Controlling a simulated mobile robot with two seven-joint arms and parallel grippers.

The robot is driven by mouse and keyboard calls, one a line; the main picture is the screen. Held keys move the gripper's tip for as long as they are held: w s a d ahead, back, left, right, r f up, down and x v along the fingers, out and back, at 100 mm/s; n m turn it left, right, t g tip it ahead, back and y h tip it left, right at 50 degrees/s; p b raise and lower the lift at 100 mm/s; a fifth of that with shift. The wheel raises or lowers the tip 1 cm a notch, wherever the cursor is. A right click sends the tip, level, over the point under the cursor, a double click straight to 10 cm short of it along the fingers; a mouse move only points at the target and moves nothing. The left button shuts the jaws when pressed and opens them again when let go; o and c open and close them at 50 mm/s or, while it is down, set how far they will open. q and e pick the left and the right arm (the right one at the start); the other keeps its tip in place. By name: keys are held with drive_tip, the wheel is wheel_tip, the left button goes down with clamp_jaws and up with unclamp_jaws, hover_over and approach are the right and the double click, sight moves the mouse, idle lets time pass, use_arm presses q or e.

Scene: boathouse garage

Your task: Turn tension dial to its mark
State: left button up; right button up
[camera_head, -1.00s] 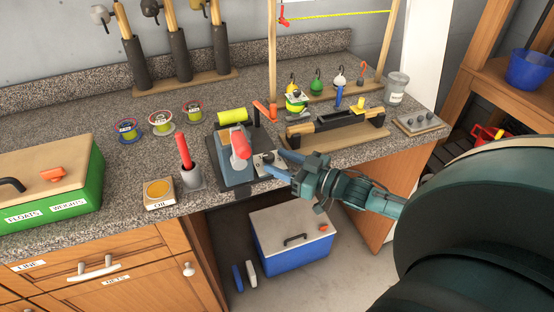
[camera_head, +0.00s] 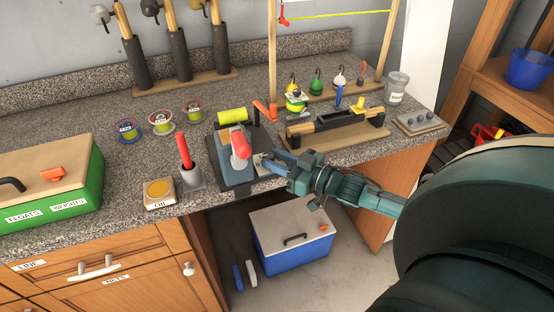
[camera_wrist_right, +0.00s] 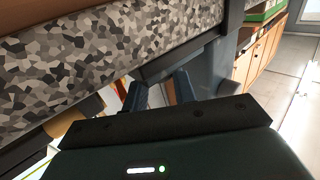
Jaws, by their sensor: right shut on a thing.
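The blue-grey winding device (camera_head: 234,168) with a red handle (camera_head: 240,146) stands on a dark base at the counter's front edge. Its tension dial is on the side facing my right gripper and is largely hidden by the fingers; its mark cannot be made out. My right gripper (camera_head: 265,163) is shut on the dial at the device's right side. In the right wrist view, the blue fingers (camera_wrist_right: 160,92) reach toward the device beside the counter edge, and the dial between them is hidden. My left gripper is not in view.
An oil box (camera_head: 159,193) and a cup with a red-handled tool (camera_head: 191,178) stand left of the device. A wooden stand with a dark bar (camera_head: 335,130) lies to the right. A blue cooler (camera_head: 292,236) sits on the floor below.

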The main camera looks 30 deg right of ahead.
drive_tip(key=shift+w+d+n+g+y+b, duration=0.1)
drive_tip(key=shift+n+g+y+b, duration=0.55)
drive_tip(key=shift+y, duration=0.35)
drive_tip(key=shift+c, duration=0.4)
drive_tip(key=o, duration=1)
drive_tip(key=p+v, duration=0.1)
drive_tip(key=v, duration=1.2)
drive_tip(key=shift+f, duration=0.1)
